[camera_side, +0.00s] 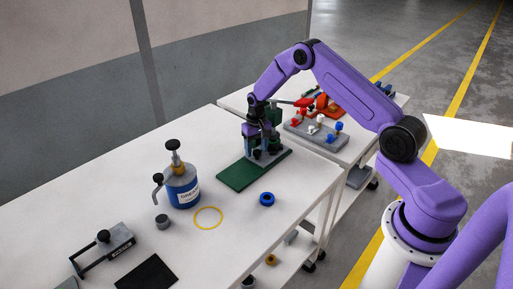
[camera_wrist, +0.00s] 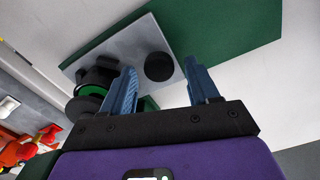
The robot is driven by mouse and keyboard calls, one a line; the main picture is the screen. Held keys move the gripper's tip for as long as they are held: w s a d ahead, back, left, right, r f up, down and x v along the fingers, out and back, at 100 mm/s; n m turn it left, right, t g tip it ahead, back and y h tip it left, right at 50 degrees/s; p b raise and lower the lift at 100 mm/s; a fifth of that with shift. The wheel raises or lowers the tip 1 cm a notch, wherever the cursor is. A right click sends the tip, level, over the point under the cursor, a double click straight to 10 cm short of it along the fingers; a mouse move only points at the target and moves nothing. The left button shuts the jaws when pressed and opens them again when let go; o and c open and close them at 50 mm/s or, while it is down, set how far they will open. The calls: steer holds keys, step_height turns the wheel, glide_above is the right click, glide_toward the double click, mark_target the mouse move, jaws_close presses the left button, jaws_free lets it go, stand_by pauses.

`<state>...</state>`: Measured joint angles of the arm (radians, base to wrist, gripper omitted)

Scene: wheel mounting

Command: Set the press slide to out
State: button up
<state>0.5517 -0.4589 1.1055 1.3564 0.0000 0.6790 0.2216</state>
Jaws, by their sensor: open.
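The press (camera_side: 274,112) is a dark green stand on a grey plate (camera_wrist: 112,50) and a long green base (camera_side: 239,176). In the wrist view a round black knob (camera_wrist: 158,67) sits over the grey plate, beside the green base (camera_wrist: 220,30). My gripper (camera_wrist: 160,72) is open, with one blue finger on each side of the knob in that view. I cannot tell whether they touch it. In the side view my gripper (camera_side: 262,146) is low at the press and partly hides it. How far the slide is out cannot be made out.
A blue ring (camera_side: 267,199), a yellow ring (camera_side: 208,218) and a blue can (camera_side: 182,188) stand on the white table. A grey fixture with a black knob (camera_side: 103,237) is at the front left. A second table holds a grey rack (camera_side: 316,135) with coloured knobs.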

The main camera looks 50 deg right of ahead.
jaws_close()
steer(key=a, duration=1.4)
steer(key=shift+a, duration=0.35)
jaws_free()
steer(key=shift+a, duration=0.1)
steer(key=shift+d, duration=0.2)
step_height(320, 180, up, 18)
steer(key=shift+f, duration=0.25)
